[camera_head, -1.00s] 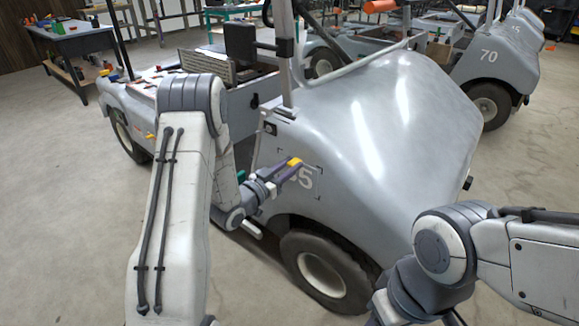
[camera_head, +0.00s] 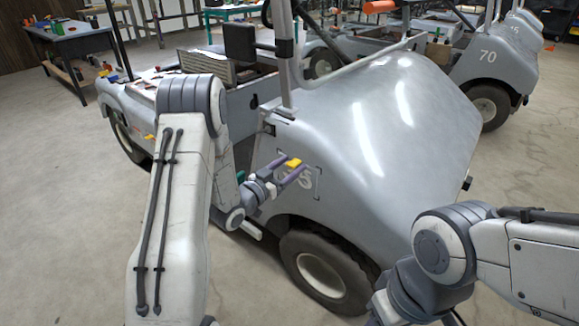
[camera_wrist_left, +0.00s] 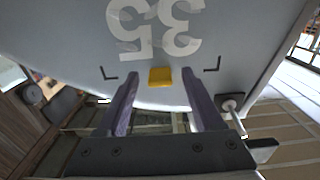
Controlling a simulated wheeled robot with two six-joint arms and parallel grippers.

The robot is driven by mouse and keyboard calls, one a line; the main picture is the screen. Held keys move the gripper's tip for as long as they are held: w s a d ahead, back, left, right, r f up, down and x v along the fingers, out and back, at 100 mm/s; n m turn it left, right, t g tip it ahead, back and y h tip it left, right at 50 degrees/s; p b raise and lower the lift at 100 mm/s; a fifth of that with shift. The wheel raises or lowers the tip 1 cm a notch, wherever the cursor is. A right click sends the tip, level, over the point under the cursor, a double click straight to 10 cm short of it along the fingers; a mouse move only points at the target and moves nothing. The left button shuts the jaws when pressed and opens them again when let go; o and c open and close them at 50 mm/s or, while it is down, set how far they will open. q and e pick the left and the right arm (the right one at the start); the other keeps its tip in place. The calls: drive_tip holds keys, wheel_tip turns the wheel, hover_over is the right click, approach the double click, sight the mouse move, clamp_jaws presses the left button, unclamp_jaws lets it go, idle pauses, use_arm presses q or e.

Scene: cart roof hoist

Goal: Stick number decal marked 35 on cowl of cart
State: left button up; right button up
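The white number decal marked 35 (camera_head: 304,179) lies against the grey cowl (camera_head: 385,120) of the near cart, inside dark corner marks. It appears upside down in the left wrist view (camera_wrist_left: 180,28), looking flat on the surface. A yellow tab (camera_wrist_left: 160,77) sits at the decal's edge. My left gripper (camera_head: 293,165) is at the cowl with its fingers spread. In the left wrist view (camera_wrist_left: 159,74) the fingers stand on either side of the tab, with gaps between. Part of the decal is hidden by a finger in the head view. My right gripper is out of view.
The cart's front wheel (camera_head: 322,272) is below the decal, and a roof post (camera_head: 285,60) rises behind the cowl. Another cart marked 70 (camera_head: 490,57) stands at the back right. A workbench (camera_head: 72,42) is at the back left. Open floor lies to the left.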

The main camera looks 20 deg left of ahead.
use_arm(q)
drive_tip(key=o, duration=0.4)
drive_tip(key=v, duration=0.7)
drive_tip(key=shift+b, duration=0.4)
idle(0.3)
drive_tip(key=p+v, duration=0.2)
drive_tip(key=v, duration=0.8)
drive_tip(key=shift+s+p, duration=0.25)
drive_tip(key=shift+p, duration=0.05)
